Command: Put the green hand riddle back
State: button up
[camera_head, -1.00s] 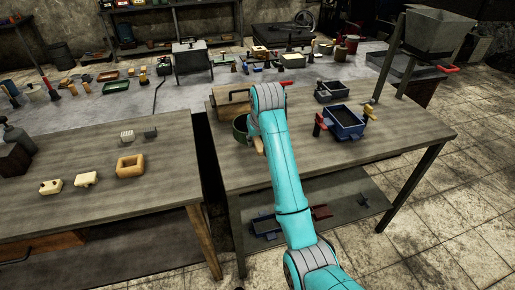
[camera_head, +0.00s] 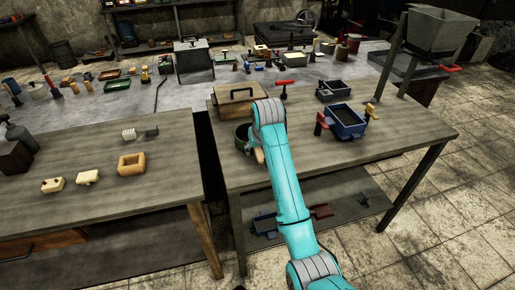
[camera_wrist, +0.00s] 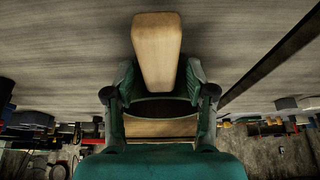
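The green hand riddle (camera_head: 242,134) shows as a dark green round rim at the left edge of my arm in the head view, over the near left part of the right-hand workbench (camera_head: 305,158). Its pale wooden handle (camera_head: 259,156) sticks out beside the arm. In the wrist view, a wooden handle (camera_wrist: 157,48) stands between the two fingers of my gripper (camera_wrist: 157,88), which appear closed around it. My arm hides the fingertips in the head view. I cannot tell whether the riddle touches the bench top.
A wooden box with a handle (camera_head: 236,104) and a red-handled tool (camera_head: 284,83) lie behind the riddle. The right bench's front is mostly clear.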

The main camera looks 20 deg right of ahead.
jog(key=v, duration=0.7)
jog(key=shift+s+r, duration=0.15)
jog(key=shift+r, duration=0.2)
jog(key=shift+d+f, duration=0.1)
